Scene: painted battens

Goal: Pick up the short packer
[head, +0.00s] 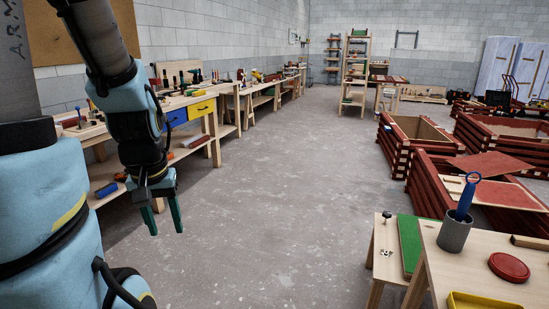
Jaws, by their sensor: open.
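My gripper (163,220) hangs over open floor at the left, pointing down. Its two green fingers are apart with nothing between them. I cannot pick out a short packer with certainty in this view. Red-painted battens (427,190) are stacked into box-like frames at the right, well away from my gripper. Small items on the far benches are too small to tell apart.
A workbench (219,90) with blue and yellow drawers runs along the left wall. At the front right, a wooden table (478,264) bears a grey cup (454,235), a red lid (508,267) and a yellow tray (484,301). The concrete floor (290,180) between is clear.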

